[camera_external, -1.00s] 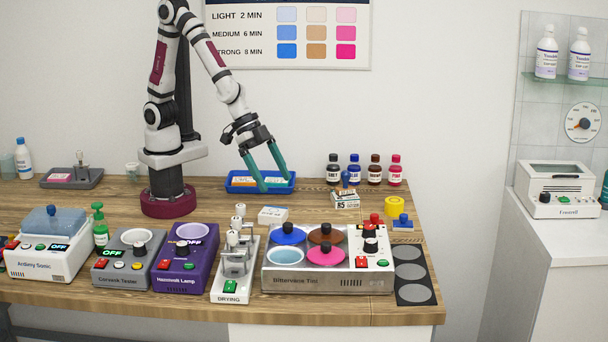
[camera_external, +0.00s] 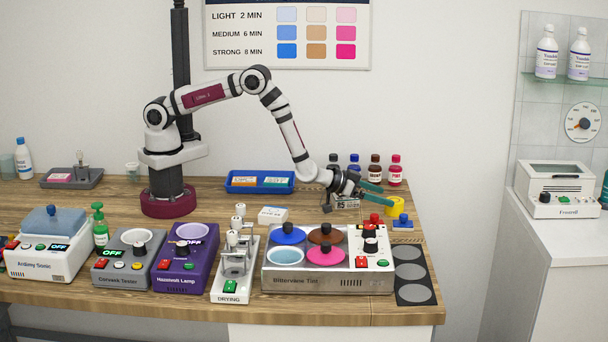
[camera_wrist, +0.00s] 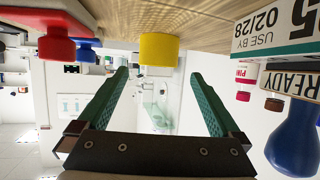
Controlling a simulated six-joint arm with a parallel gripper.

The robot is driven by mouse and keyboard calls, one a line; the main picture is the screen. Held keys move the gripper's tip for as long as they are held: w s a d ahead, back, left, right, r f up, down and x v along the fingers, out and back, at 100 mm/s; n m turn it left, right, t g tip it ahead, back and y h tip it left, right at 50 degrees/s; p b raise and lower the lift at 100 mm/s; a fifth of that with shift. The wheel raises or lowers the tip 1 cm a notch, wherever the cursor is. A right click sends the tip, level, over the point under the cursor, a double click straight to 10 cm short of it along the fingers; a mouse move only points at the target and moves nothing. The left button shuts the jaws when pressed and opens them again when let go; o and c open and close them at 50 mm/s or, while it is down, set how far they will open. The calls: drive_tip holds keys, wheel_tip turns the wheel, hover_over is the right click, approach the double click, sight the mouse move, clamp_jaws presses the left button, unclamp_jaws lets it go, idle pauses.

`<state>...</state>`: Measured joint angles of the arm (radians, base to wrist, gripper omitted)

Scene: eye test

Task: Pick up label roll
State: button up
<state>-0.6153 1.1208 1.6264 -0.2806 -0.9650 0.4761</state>
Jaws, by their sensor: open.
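The label roll is a yellow roll (camera_external: 395,206) lying on the table at the right, behind the stamps. In the wrist view the yellow roll (camera_wrist: 158,48) shows at the top middle, beyond the fingertips and lined up between them. My gripper (camera_external: 386,196) is low over the table just left of the roll, its teal fingers pointing right. In the wrist view my gripper (camera_wrist: 160,76) is open and empty. The external view does not show clearly whether a finger touches the roll.
A red stamp (camera_external: 374,219) and a blue stamp (camera_external: 403,220) stand in front of the roll.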

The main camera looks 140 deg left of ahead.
drive_tip(key=x, duration=0.3)
drive_tip(key=shift+w+a+f, duration=0.15)
drive_tip(key=shift+w+f, duration=0.1)
drive_tip(key=shift+f, duration=0.2)
drive_tip(key=c, duration=1.4)
